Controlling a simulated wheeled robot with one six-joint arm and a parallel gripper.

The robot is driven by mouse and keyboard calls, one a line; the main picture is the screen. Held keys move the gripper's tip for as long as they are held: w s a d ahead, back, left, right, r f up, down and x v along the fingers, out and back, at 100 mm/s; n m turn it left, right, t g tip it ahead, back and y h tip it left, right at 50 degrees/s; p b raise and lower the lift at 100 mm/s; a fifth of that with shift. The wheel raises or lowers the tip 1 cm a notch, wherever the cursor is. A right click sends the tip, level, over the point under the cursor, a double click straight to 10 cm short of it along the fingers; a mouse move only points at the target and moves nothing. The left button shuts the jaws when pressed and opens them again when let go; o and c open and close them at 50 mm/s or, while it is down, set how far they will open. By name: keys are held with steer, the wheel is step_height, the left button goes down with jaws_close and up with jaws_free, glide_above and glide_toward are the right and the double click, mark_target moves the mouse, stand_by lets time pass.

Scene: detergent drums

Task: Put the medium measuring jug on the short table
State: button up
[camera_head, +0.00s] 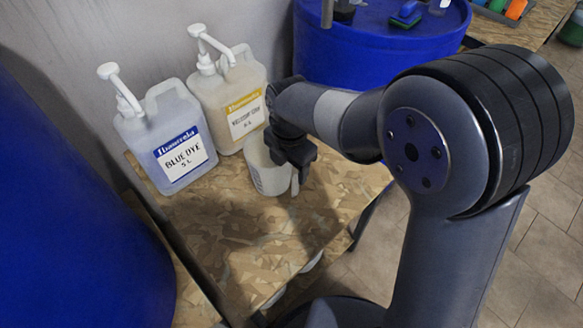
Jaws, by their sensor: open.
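A pale, translucent measuring jug (264,172) stands upright on, or very close above, the wood-chip-board table (235,240) in the middle of the view. Its handle side faces right, toward my gripper. My gripper (297,163) is open, with its dark fingers at the jug's right side by the handle. The fingers cover part of the jug's rim and handle, and I cannot tell whether they touch it.
Blue drums stand at left (70,215) and back (375,50). The table's front part is clear. Another board surface (535,30) holds coloured items.

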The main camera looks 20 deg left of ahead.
step_height(320, 180, up, 9)
steer(key=p, duration=0.1)
steer(key=shift+s, duration=0.2)
